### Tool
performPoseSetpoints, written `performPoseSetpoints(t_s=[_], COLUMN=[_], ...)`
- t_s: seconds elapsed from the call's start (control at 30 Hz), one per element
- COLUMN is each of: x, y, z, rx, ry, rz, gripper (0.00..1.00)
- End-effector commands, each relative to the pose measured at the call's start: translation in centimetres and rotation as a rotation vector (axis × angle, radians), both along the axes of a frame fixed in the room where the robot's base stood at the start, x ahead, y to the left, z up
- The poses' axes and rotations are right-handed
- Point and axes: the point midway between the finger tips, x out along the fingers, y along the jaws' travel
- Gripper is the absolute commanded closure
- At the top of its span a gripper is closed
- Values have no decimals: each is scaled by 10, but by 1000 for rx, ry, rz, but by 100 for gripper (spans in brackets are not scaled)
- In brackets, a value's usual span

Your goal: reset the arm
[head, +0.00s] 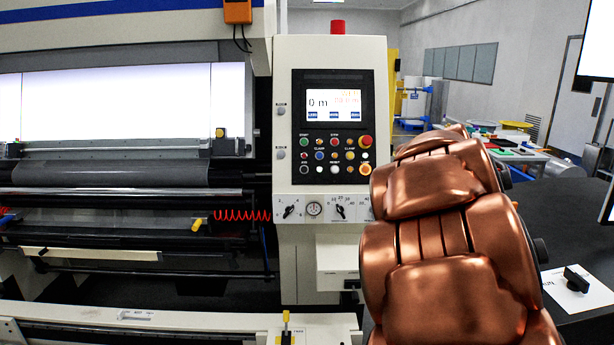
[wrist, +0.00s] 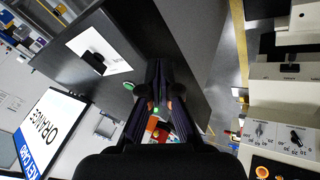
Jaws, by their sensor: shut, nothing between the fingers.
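My gripper (wrist: 158,80) shows in the wrist view as two dark fingers close together at the middle, shut with nothing held. My copper-coloured arm (head: 450,240) fills the right of the head view. It is bent and hides part of the machine and the table behind it. The gripper itself does not show in the head view.
A machine with a control panel (head: 333,125) stands left of my arm. A dark table (head: 560,215) is on the right, bearing a white plate with a black knob (head: 577,280).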

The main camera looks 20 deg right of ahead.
Motion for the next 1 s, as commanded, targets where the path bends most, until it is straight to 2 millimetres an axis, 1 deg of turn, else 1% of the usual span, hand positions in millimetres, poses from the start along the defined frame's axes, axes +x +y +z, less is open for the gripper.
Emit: performPoseSetpoints(t_s=[0.03,0.17,0.2,0.37,0.4,0.47,0.5,0.6,0.7,0.8,0.9,1.0], x=[-6,-25,-32,-62,-72,-86,-96,-124,-151,-172,-186,-191], y=[22,74,91,156,172,195,210,246,273,291,299,303], z=[-7,-27,-34,-61,-68,-79,-85,-101,-114,-123,-129,-131], rx=[38,140,173,301,333,380,409,479,534,571,594,602], ry=[4,26,33,81,99,125,144,195,245,288,314,325], rz=[29,103,129,247,278,330,367,458,542,604,642,658], gripper=[100,100,100,100,100,100,100,100,100,100,100,100])
